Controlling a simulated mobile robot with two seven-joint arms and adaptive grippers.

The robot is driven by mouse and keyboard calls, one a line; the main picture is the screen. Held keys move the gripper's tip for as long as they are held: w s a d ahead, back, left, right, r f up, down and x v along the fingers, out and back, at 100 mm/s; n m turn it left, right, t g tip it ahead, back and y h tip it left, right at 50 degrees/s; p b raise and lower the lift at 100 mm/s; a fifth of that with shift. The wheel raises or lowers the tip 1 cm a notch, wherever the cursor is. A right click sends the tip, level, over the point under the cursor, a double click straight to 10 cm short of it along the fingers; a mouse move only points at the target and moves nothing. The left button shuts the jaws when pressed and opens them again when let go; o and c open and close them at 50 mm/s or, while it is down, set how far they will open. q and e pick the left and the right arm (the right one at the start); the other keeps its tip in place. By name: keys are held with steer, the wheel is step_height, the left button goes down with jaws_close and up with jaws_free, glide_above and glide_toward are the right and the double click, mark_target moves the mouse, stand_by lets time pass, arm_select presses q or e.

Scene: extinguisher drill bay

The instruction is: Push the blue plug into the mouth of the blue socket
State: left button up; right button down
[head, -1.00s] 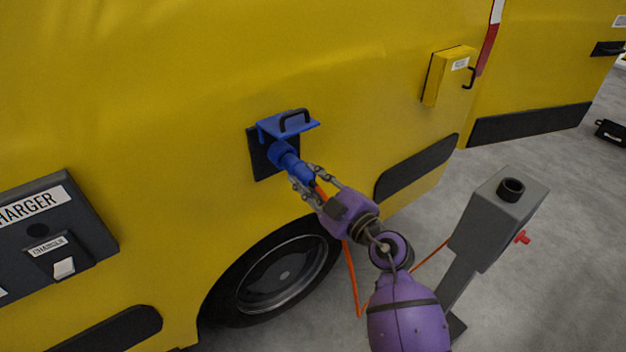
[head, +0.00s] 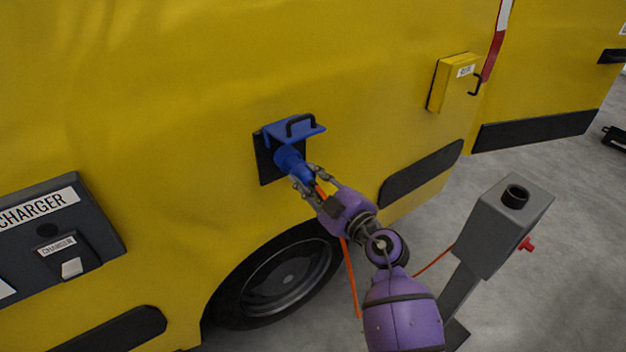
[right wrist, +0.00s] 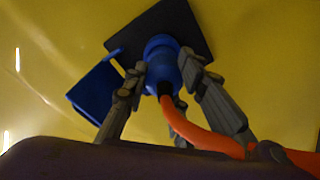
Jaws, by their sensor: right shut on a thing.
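The blue socket (head: 287,156) sits on a black plate on the yellow vehicle side, under its raised blue lid (head: 277,131). My right gripper (head: 306,180) is shut on the blue plug (head: 301,171), which is in line with the socket and meets its mouth. How deep it sits is hard to tell. In the right wrist view the fingers (right wrist: 165,92) flank the plug (right wrist: 158,78), with the socket collar (right wrist: 161,45) right behind it. An orange cable (right wrist: 190,130) leaves the plug's back. My left gripper is not in view.
A grey post (head: 505,225) with a black round holder on top stands at the right. A yellow box (head: 452,82) and a dark charger panel (head: 60,235) are on the vehicle. The wheel (head: 285,280) is below the socket. Grey floor is open at the right.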

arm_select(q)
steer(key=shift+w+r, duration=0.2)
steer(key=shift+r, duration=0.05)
arm_select(e)
steer(key=shift+x, duration=0.95)
steer(key=c, duration=1.4)
jaws_free()
steer(key=shift+c, duration=0.2)
steer(key=shift+o, duration=0.4)
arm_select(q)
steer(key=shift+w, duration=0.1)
arm_select(e)
steer(key=shift+s, duration=0.1)
